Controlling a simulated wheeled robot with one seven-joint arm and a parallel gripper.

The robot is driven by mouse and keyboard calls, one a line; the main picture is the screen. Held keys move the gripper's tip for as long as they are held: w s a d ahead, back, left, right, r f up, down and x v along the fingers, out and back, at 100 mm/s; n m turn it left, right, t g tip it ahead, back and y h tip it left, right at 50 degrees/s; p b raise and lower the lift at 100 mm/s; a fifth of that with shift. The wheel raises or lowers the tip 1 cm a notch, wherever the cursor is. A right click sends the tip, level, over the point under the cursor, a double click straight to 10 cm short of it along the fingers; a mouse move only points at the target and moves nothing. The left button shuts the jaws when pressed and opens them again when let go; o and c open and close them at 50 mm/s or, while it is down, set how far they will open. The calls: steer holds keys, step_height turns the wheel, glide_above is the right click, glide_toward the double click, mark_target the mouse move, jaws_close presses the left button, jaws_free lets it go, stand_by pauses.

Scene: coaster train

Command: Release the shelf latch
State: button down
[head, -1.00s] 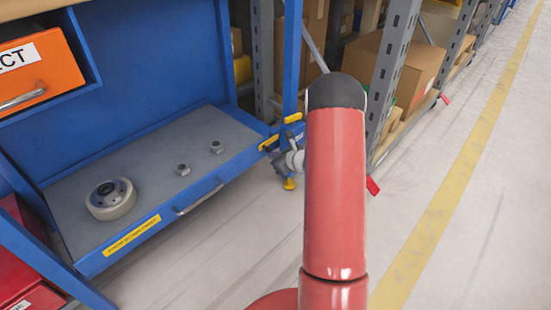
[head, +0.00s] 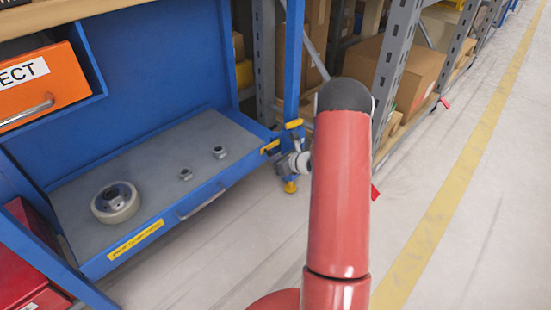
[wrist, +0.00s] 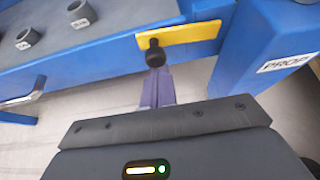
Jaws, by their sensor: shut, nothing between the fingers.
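The shelf latch shows in the wrist view as a yellow plate (wrist: 190,38) on the blue shelf front, with a black knob (wrist: 155,54) on it. The yellow plate also shows in the head view (head: 270,146) at the shelf's right end. My gripper (wrist: 157,74) is shut and empty, its fingertips just below the knob in the picture. I cannot tell whether they touch it. In the head view my red arm hides most of the gripper. The shelf (head: 150,179) is a grey tray with a blue rim.
A pale wheel (head: 115,204) and two nuts (head: 219,152) sit on the shelf. A blue post (wrist: 262,50) labelled PROP stands right of the latch. An orange drawer (head: 45,85) is at the upper left. Racks with boxes (head: 395,80) stand behind; the floor at right is clear.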

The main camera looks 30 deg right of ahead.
mark_target(264, 149)
step_height(264, 149, up, 2)
steer(key=m+y+p, duration=0.1)
steer(key=p, duration=0.3)
steer(key=shift+d+r+m+y, duration=0.15)
steer(key=shift+r+m+y, duration=0.1)
steer(key=shift+m+y, duration=0.15)
steer(key=r+m+y+p, duration=0.1)
steer(key=p, duration=0.1)
steer(key=m+p, duration=0.1)
steer(key=shift+w+d+r+g+y+p, duration=0.2)
steer(key=shift+d+r+g+y+p, duration=0.15)
steer(key=shift+g+y, duration=0.05)
steer(key=d+r+m+y, duration=0.1)
steer(key=m, duration=0.1)
steer(key=w+d+r+m+y+p, duration=0.1)
steer(key=d+m+y, duration=0.1)
steer(key=shift+r+m+y, duration=0.15)
steer(key=shift+m+y, duration=0.15)
steer(key=shift+m, duration=0.1)
steer(key=shift+w+d, duration=0.1)
